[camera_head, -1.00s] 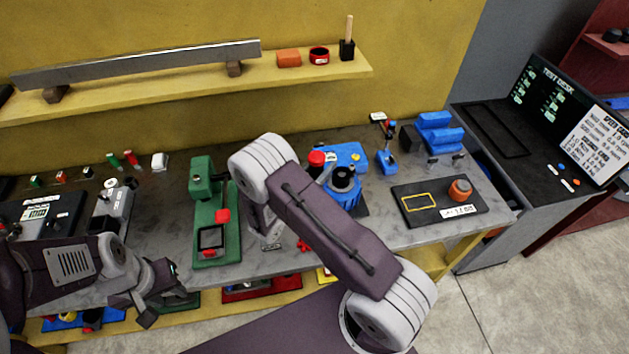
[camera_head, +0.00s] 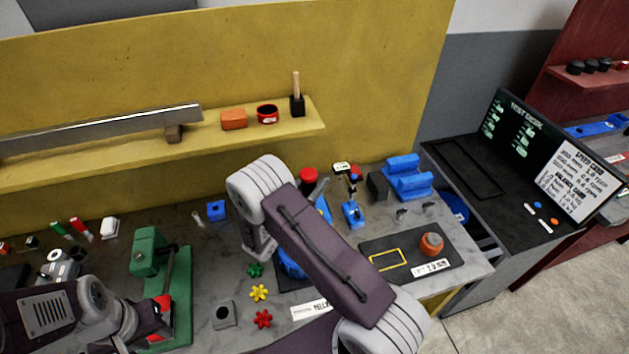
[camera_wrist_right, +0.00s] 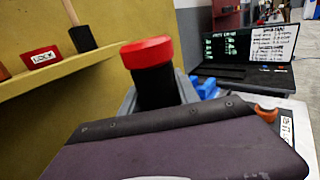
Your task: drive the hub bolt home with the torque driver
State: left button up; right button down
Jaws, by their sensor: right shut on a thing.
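The black torque driver with a red cap (camera_head: 308,177) stands up beyond my right forearm in the head view. It is large in the right wrist view (camera_wrist_right: 152,75), held upright in my right gripper (camera_wrist_right: 155,103), which is shut on it. The fingertips and the driver's lower end are hidden. The blue positioner (camera_head: 289,266) is mostly hidden behind my right arm, and a blue part (camera_head: 323,208) shows below the driver. The hub bolt is not visible. My left gripper (camera_head: 132,333) is low at the left by the green press; its jaws are unclear.
A green press (camera_head: 147,250) with a red part stands at left. Green, yellow (camera_head: 259,292) and red star knobs lie near a grey block (camera_head: 223,315). A blue stand (camera_head: 353,213), blue blocks (camera_head: 405,180) and a dark mat (camera_head: 412,250) are to the right. A shelf (camera_head: 250,135) runs behind.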

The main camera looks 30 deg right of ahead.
notch_tip(320, 180, down, 4)
jog(key=b, duration=0.3)
jog(key=shift+f, duration=0.2)
jog(key=shift+w+d+f, duration=0.1)
jog(key=shift+w+d, duration=0.05)
jog(key=shift+d, duration=0.05)
jog(key=shift+a, duration=0.2)
jog(key=shift+d, duration=0.15)
